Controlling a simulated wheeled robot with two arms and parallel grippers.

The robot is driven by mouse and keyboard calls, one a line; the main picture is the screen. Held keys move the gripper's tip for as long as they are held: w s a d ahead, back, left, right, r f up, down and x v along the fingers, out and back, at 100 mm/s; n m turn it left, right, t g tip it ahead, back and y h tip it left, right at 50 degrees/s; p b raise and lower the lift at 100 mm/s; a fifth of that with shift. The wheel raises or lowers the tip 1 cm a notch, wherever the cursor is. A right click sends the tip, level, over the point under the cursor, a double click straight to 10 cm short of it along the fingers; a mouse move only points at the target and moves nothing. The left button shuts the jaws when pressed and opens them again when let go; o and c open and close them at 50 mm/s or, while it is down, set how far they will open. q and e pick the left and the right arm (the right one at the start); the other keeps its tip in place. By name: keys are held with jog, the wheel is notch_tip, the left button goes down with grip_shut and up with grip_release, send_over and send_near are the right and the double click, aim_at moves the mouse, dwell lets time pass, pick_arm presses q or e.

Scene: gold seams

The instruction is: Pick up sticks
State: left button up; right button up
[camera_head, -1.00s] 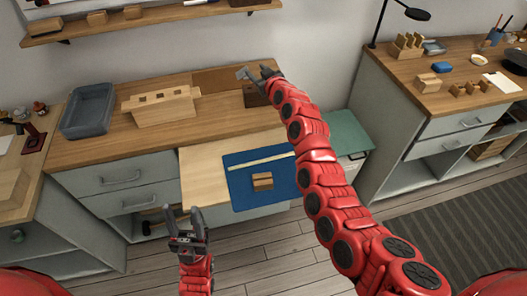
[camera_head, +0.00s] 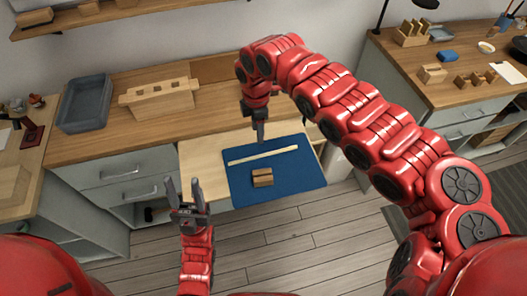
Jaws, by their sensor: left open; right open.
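A long pale stick (camera_head: 262,155) lies across the upper part of a blue mat (camera_head: 292,185). The mat lies on a light wooden board (camera_head: 203,160) at the front of the workbench. A small wooden block (camera_head: 262,178) with a dark groove sits on the mat below the stick. My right gripper (camera_head: 260,140) points down close to the far edge of the mat, just behind the stick, and holds nothing visible. Its fingers appear nearly edge-on. My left gripper (camera_head: 183,186) points up, open and empty, in front of the board's left side.
A right-hand bench (camera_head: 455,95) carries wooden holders and a blue item (camera_head: 447,56). A shelf (camera_head: 85,20) hangs above. My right arm covers the bench's right part.

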jog(key=p, duration=0.1)
send_over(259, 156)
notch_tip(259, 156, down, 6)
jog(key=shift+w+a+r, duration=0.1)
jog(key=shift+r, duration=0.1)
jog(key=shift+f+p, duration=0.4)
jog(key=shift+f, duration=0.2)
notch_tip(259, 156, down, 4)
jog(key=shift+r+p, duration=0.1)
jog(key=shift+p, duration=0.45)
jog(key=shift+f, duration=0.35)
grip_shut()
